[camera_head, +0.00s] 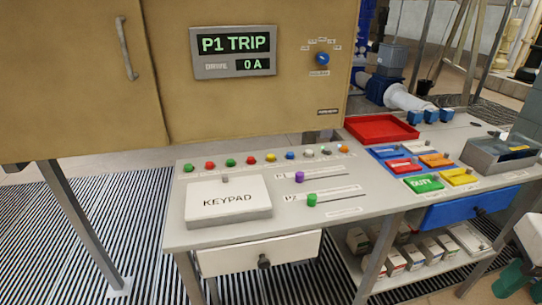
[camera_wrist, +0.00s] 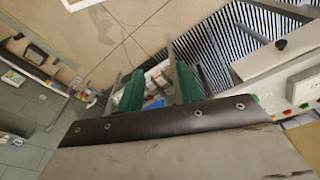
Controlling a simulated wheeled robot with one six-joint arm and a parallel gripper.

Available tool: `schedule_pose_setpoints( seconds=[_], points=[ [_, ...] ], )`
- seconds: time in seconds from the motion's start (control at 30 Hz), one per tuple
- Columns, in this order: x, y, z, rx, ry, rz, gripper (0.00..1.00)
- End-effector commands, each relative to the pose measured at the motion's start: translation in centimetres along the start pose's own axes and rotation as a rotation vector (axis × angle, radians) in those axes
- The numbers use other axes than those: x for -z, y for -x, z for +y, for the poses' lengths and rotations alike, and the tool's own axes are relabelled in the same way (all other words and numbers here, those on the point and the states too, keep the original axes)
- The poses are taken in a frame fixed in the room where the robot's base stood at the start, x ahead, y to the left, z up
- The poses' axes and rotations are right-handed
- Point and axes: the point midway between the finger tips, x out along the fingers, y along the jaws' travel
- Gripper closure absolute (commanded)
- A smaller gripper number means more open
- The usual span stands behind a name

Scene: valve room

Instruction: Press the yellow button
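The yellow button (camera_head: 270,157) is a small round cap in the row of coloured buttons along the back of the grey console top (camera_head: 240,230). A red button (camera_head: 250,159) is on its left and a blue button (camera_head: 290,155) on its right. My gripper (camera_wrist: 158,84) shows in the wrist view with two green fingers apart and nothing between them. In the head view, green finger parts show at the lower right edge, beyond the console's right end and far from the yellow button. I cannot make out the yellow button in the wrist view.
A keypad cover (camera_head: 228,202) lies in front of the buttons. Purple (camera_head: 299,176) and green (camera_head: 312,200) slider knobs stand right of it. A red tray (camera_head: 382,129), coloured blocks and a grey metal bin (camera_head: 502,154) occupy the right side. A tan cabinet (camera_head: 240,110) rises behind.

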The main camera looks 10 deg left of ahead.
Motion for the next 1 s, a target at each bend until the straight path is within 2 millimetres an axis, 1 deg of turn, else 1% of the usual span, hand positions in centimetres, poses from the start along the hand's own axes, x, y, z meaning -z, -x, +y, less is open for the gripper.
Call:
schedule_pose_setpoints(
  seconds=[0.03, 0.13, 1.0],
  points=[
    [0.0, 0.0, 0.0, 0.0, 0.0, 0.0, 0.72],
    [0.0, 0.0, 0.0, 0.0, 0.0, 0.0, 1.0],
    [0.0, 0.0, 0.0, 0.0, 0.0, 0.0, 1.0]
  ],
)
